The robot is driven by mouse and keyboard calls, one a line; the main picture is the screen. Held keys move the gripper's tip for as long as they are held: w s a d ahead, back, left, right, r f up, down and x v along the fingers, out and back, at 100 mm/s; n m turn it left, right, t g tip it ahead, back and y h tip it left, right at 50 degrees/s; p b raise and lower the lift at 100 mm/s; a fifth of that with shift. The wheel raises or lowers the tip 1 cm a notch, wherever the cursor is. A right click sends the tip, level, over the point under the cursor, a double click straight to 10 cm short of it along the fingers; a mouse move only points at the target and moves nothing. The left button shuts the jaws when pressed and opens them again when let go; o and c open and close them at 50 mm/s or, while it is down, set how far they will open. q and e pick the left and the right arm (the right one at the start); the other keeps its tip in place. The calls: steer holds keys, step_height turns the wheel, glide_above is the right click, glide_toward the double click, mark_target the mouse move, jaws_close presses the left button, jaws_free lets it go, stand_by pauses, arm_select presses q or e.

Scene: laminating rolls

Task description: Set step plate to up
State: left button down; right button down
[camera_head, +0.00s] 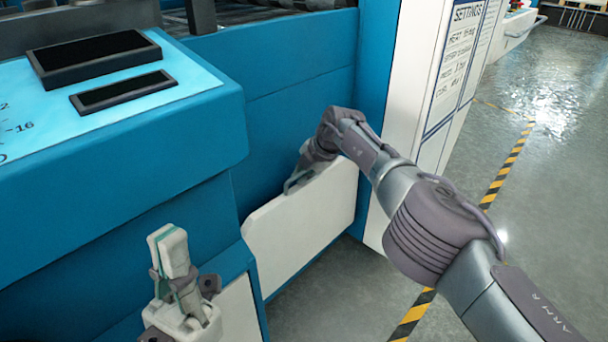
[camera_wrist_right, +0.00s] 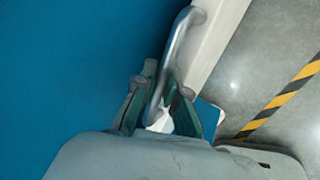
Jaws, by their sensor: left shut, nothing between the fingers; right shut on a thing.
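The step plate (camera_head: 310,220) is a white panel low on the blue machine, standing roughly upright in front of the blue side. Its grey handle (camera_head: 291,184) is at the top edge. My right gripper (camera_head: 304,170) is shut on this handle, mostly hidden behind its wrist in the head view. In the right wrist view the handle (camera_wrist_right: 180,45) runs between the two fingers (camera_wrist_right: 158,100), beside the plate's white edge (camera_wrist_right: 222,38). My left gripper (camera_head: 168,245) is shut and empty, pointing up in front of the machine at the lower left.
The blue machine's console (camera_head: 110,130) with dark panels juts out above my left gripper. A white settings panel (camera_head: 440,80) stands right of the plate. Grey floor (camera_head: 545,180) with a yellow-black stripe (camera_head: 500,180) lies open on the right.

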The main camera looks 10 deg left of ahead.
steer(key=shift+a+r, duration=0.15)
stand_by(0.4)
steer(key=c, duration=1.2)
jaws_free()
steer(key=shift+d+r, duration=0.45)
steer(key=shift+r, duration=0.2)
steer(key=shift+s+d+r, duration=0.3)
steer(key=shift+s, duration=0.05)
steer(key=v, duration=0.9)
steer(key=shift+r, duration=0.35)
steer(key=shift+s+a, duration=0.1)
steer(key=shift+s, duration=0.05)
